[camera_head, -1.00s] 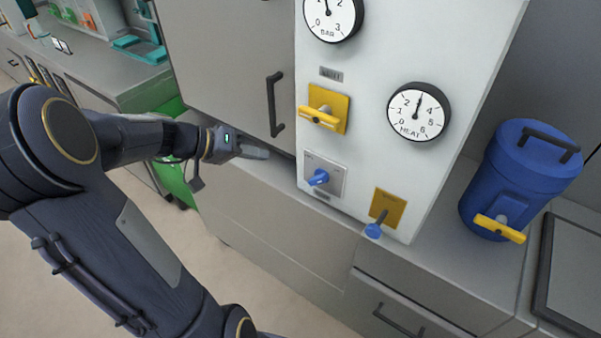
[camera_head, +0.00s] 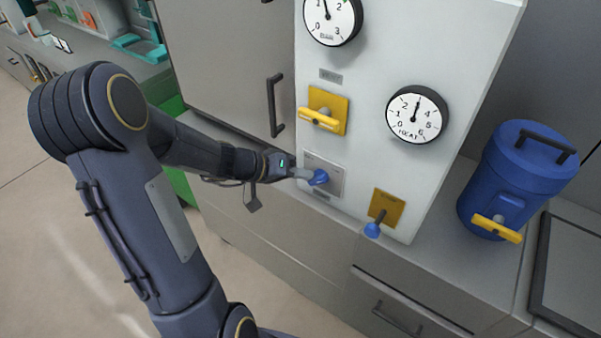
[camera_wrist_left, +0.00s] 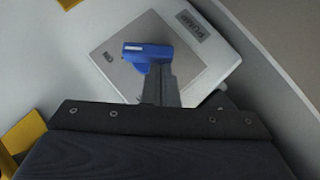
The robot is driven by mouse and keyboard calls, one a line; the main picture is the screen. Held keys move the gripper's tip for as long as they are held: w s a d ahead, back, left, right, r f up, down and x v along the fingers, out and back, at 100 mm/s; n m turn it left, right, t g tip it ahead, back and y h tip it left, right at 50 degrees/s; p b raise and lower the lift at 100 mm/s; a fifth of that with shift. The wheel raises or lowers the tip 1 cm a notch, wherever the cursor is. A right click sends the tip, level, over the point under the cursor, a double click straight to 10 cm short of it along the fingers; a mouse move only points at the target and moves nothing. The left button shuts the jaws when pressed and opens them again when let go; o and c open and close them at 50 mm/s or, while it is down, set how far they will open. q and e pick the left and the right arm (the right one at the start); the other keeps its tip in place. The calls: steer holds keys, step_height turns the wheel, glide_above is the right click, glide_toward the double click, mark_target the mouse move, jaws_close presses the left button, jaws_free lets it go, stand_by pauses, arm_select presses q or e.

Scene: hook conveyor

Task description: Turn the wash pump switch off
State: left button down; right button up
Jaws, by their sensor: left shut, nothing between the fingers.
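The wash pump switch is a blue knob (camera_head: 319,177) on a light grey square plate (camera_head: 335,180), low on the white panel. My left gripper (camera_head: 309,175) is shut and empty, its fingertips right at the knob's left side. In the left wrist view, the blue knob (camera_wrist_left: 148,52) shows just beyond the shut fingertips (camera_wrist_left: 160,75), and they seem to touch or nearly touch it. My right gripper is not in view.
Above the switch is a yellow handle (camera_head: 321,118). To its lower right is a blue-tipped lever (camera_head: 373,229) on a yellow plate (camera_head: 387,206). Two gauges sit higher up. A blue drum (camera_head: 520,180) stands on the counter at right. A cabinet handle (camera_head: 275,105) is at left.

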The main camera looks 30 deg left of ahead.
arm_select(q)
steer(key=shift+s+d+f+n+t+h+b, duration=0.1)
steer(key=shift+d+f+n+t+h+b, duration=0.25)
steer(key=shift+f+n+t+h+b, duration=2.5)
steer(key=shift+w+d+r+n+g+y+b, duration=0.2)
steer(key=shift+r+n+g+b, duration=0.7)
steer(key=shift+b, duration=4.55)
steer(key=shift+s+d+f+n+t+h+b, duration=0.2)
steer(key=shift+d+f+n+t+h+b, duration=0.9)
steer(key=shift+b, duration=3.05)
steer(key=shift+a+r+n+t+h, duration=0.25)
steer(key=shift+a+r+n, duration=0.1)
steer(key=shift+a+n, duration=0.25)
steer(key=shift+f, duration=0.15)
